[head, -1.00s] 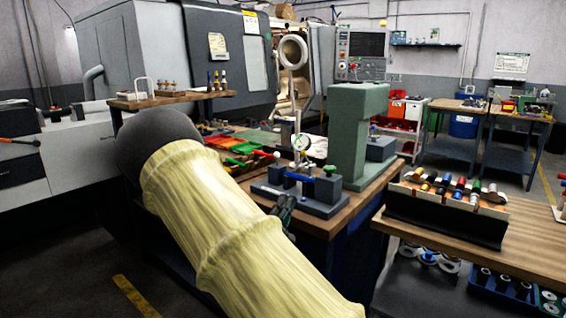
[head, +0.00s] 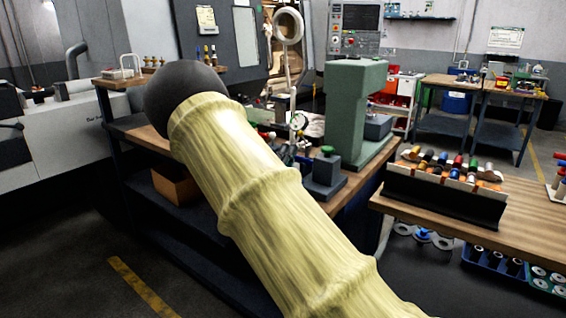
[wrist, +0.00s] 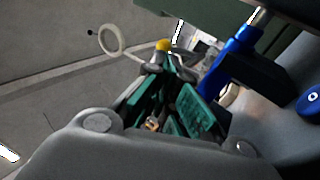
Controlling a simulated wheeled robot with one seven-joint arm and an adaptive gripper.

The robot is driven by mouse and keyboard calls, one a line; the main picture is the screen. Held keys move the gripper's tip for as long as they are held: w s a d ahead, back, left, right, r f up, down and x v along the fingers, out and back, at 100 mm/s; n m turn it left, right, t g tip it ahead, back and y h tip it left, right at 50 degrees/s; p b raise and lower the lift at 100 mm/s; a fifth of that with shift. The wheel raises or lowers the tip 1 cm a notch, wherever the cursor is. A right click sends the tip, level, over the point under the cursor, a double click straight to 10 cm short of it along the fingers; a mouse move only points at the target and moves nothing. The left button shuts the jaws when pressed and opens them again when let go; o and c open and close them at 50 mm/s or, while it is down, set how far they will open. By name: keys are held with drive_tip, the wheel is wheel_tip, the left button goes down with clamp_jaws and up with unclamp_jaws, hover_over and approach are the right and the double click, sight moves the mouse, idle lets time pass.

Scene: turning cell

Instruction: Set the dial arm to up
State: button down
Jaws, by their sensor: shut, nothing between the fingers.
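The dial gauge (head: 299,121), a small round white face, stands on the bench beside the green column in the head view. A grey fixture block (head: 325,172) with a green knob is to its right. My gripper (head: 287,156) is shut and empty between them in that view, partly hidden by my pale yellow arm. In the wrist view my gripper's dark green fingers (wrist: 172,78) are close to a yellow-tipped part (wrist: 163,45). A blue bar (wrist: 232,60) is just right of the fingers. Contact cannot be told. The dial arm's setting is not readable.
The green column (head: 352,110) stands close behind the fixture. A rack of coloured-handled tools (head: 445,205) sits on the wooden bench at right. The white ring (head: 287,25) rises behind the dial. Open floor lies at front left.

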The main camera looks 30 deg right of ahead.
drive_tip(key=shift+x, duration=1.85)
drive_tip(key=shift+s+d+r+p, duration=0.1)
drive_tip(key=shift+p, duration=0.35)
